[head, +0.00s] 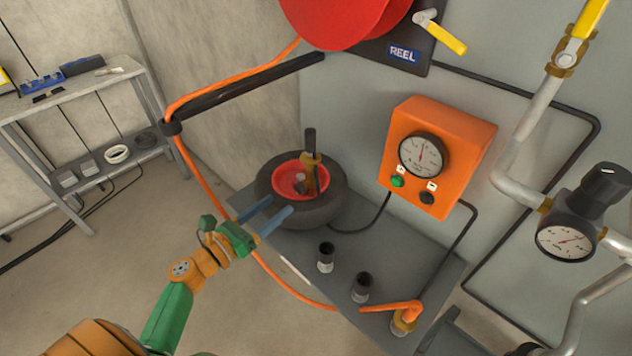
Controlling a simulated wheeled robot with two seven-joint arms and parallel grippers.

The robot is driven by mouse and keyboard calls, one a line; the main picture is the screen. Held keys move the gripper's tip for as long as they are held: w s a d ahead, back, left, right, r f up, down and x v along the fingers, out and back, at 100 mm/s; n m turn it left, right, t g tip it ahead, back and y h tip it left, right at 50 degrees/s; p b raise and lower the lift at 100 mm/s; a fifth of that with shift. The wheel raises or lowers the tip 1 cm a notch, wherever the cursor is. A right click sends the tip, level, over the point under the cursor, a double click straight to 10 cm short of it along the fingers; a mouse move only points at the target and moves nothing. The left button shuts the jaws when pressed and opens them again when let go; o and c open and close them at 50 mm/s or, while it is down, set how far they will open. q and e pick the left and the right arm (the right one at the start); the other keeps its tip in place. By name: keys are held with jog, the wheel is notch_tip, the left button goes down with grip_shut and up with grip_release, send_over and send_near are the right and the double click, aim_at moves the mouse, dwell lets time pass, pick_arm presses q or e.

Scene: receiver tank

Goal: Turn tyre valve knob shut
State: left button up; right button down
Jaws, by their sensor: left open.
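A black tyre (326,208) with a red rim (287,181) lies flat on a grey bench. A brass valve fitting (311,178) with an upright black handle (310,142) stands at the rim's right side. A small grey knob-like piece (299,181) sits beside it; I cannot tell which of these is the valve knob. My left gripper (280,205) reaches in from the lower left, with its two blue fingers apart and empty. Its fingertips are at the tyre's near left edge, short of the valve; contact with the tyre is unclear. My right gripper is not in view.
An orange gauge box (450,140) hangs on the wall right of the tyre. Two dark-topped fittings (326,257) (362,287) stand on the bench (400,255) in front. An orange hose (183,150) runs down past my left arm. Grey pipes (513,150) fill the right side.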

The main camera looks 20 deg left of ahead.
aim_at(297, 190)
pick_arm(q)
jog(key=x, duration=0.6)
jog(key=shift+s+d+r+p, duration=0.1)
jog(key=shift+d+r+p, duration=0.15)
jog(key=shift+p, duration=0.1)
jog(key=shift+f, duration=0.1)
jog(key=c, duration=0.5)
grip_shut()
